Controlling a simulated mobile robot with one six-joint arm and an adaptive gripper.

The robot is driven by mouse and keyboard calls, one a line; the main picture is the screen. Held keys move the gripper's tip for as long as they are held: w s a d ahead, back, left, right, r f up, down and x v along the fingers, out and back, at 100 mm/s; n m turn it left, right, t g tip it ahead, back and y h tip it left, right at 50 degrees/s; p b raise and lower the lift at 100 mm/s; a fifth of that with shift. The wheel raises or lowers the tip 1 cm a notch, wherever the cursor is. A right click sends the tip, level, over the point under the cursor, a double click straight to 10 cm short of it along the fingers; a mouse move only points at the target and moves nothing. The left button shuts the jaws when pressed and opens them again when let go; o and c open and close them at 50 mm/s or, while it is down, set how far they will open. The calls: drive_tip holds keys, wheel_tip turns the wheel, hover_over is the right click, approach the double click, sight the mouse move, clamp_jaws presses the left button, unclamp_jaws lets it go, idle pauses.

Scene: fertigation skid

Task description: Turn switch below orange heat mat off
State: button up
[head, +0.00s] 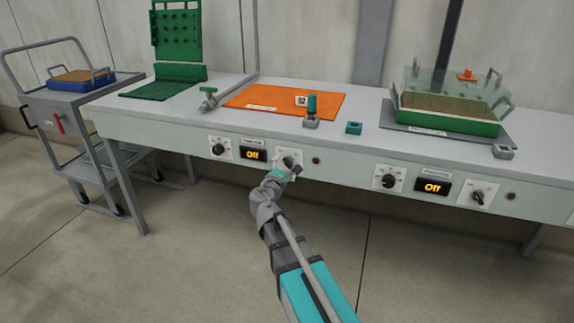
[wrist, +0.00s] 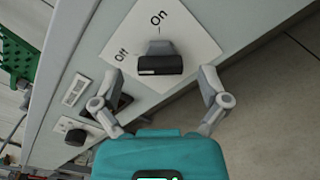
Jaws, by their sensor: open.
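The orange heat mat (head: 270,97) lies on the bench. On the front panel below it is a white switch plate (head: 279,158) with a dark knob, partly covered by my gripper (head: 286,174). In the wrist view the black knob (wrist: 160,62) sits on the plate (wrist: 188,40), marked "On" and "Off". The knob's narrow end appears to face the "On" side. My gripper (wrist: 162,88) is open, with one finger on each side of the knob and no visible contact.
A dial (head: 219,149) sits left of the display. A similar dial (head: 388,179), display (head: 433,187) and switch (head: 478,195) are on the panel to the right. A cart (head: 80,105) stands at the left. The floor before the bench is clear.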

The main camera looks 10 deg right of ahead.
drive_tip(key=v, duration=1)
drive_tip(key=s+d+f+m+g+y+p, duration=0.1)
drive_tip(key=s+d+f+m+g, duration=0.45)
drive_tip(key=f+m, duration=0.2)
drive_tip(key=s+d+f+m+g+y, duration=0.2)
drive_tip(key=s+d+f+m+g, duration=0.2)
drive_tip(key=f+m+g, duration=0.3)
drive_tip(key=s+a+f+m+g+y, duration=0.2)
drive_tip(key=s+a+m+g+y, duration=0.15)
drive_tip(key=s+m+y, duration=0.3)
wheel_tip(320, 180, up, 38)
drive_tip(key=p, duration=3.9)
